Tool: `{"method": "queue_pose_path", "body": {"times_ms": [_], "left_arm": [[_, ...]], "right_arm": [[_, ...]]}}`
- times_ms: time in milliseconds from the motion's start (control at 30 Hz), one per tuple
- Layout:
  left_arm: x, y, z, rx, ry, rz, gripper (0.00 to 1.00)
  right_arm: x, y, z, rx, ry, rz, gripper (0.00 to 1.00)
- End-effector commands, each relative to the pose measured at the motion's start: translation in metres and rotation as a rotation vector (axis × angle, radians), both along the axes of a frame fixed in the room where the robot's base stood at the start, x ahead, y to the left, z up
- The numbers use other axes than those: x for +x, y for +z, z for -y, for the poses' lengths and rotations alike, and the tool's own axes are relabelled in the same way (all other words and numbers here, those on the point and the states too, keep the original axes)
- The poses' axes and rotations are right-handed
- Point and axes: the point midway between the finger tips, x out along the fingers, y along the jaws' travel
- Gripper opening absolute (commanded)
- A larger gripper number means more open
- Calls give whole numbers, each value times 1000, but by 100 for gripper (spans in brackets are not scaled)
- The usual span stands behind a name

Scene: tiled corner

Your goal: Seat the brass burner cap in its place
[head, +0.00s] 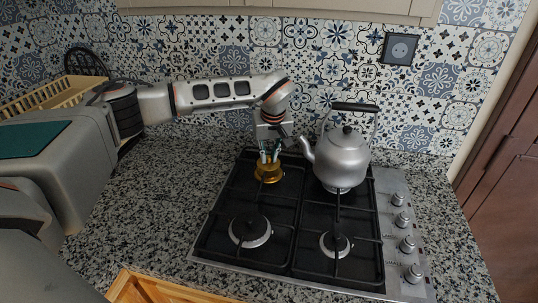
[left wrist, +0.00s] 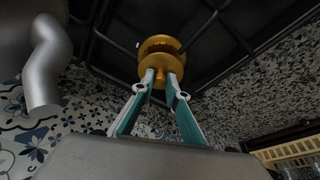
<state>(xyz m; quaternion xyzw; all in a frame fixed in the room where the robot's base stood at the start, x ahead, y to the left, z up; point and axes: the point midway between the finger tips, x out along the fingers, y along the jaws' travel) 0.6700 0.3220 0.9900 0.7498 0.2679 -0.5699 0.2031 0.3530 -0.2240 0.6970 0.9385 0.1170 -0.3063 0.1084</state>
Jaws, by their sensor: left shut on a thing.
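The brass burner cap (head: 268,174) is at the back left burner position of the black gas hob (head: 213,240). My left gripper (head: 269,157) comes down on it from above and is shut on the cap's small top knob. In the left wrist view the left gripper (left wrist: 161,77) has both fingertips on the knob of the brass cap (left wrist: 160,47), with the hob grates behind it. The burner seat under the cap is hidden, and I cannot tell whether the cap touches it. My right gripper is not in view.
A silver kettle (head: 342,160) stands on the back right burner, its spout close to my left gripper; it also shows in the left wrist view (left wrist: 45,70). Control knobs (head: 406,245) line the right edge. Granite counter (head: 185,190) left of the hob is clear.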

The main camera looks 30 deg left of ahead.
Motion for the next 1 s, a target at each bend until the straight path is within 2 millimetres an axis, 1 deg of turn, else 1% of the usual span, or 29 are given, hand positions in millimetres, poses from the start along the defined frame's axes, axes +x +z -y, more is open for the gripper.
{"method": "queue_pose_path", "body": {"times_ms": [500,1000], "left_arm": [[0,-8,0,1,0,1,0],[0,-9,0,0,0,0,0]], "right_arm": [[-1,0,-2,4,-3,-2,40],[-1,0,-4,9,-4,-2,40]]}}
